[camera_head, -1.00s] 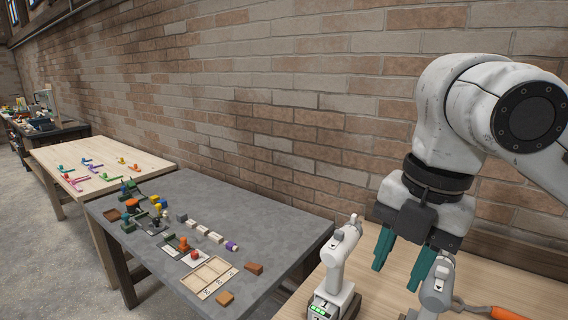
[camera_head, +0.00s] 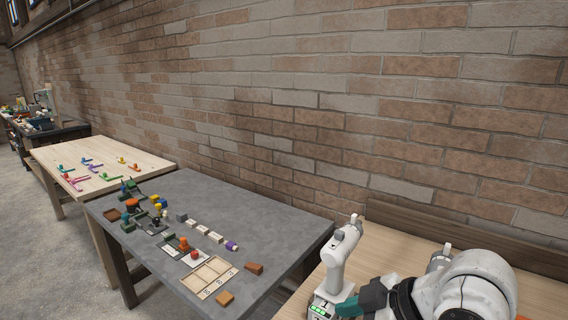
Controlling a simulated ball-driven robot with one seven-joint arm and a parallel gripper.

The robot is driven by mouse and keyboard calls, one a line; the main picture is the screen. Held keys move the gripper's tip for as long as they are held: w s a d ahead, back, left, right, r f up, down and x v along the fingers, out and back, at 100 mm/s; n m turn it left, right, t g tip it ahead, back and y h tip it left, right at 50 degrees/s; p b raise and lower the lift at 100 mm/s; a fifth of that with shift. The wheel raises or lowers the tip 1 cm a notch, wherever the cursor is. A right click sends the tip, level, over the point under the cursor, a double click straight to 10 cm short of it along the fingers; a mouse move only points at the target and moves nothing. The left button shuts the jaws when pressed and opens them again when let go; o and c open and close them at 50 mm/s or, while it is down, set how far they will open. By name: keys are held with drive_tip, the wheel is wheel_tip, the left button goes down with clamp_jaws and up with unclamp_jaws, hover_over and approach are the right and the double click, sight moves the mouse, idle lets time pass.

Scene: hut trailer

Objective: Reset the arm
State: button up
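My gripper (camera_head: 352,305) is low at the bottom right of the head view, over the wooden table (camera_head: 540,292). One teal finger shows at the base of a white and grey power tool (camera_head: 340,262) that stands upright on the table. I cannot tell whether the finger touches the tool. The other finger is hidden, so the gap between the fingers does not show. My white arm covers much of the right table.
A second white tool (camera_head: 440,255) is partly hidden behind my arm. A grey table (camera_head: 275,222) to the left holds blocks, small toys and a sectioned wooden tray (camera_head: 209,276). A light wooden table (camera_head: 135,157) stands beyond it. A brick wall runs behind.

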drive_tip(key=s+d+f+m+h, duration=0.1)
drive_tip(key=s+d+f+m, duration=0.15)
drive_tip(key=f, duration=0.35)
drive_tip(key=s+d+f+m, duration=0.1)
drive_tip(key=s+f+m, duration=0.25)
drive_tip(key=f, duration=0.25)
drive_tip(key=s+d+f+m+g+h, duration=0.1)
drive_tip(key=s+d+f+m+h, duration=0.1)
drive_tip(key=s, duration=0.5)
drive_tip(key=s+d+f+m+g+h, duration=0.1)
drive_tip(key=s+d+f+m+h, duration=0.1)
drive_tip(key=s+d+f, duration=0.5)
drive_tip(key=s+d+f+m+g+h, duration=0.1)
drive_tip(key=s+d+f+m, duration=0.3)
drive_tip(key=s, duration=0.5)
wheel_tip(320, 180, down, 2)
drive_tip(key=shift+d+f+m+g+h, duration=0.1)
drive_tip(key=shift+d+m+g+h, duration=0.25)
drive_tip(key=shift+h, duration=0.55)
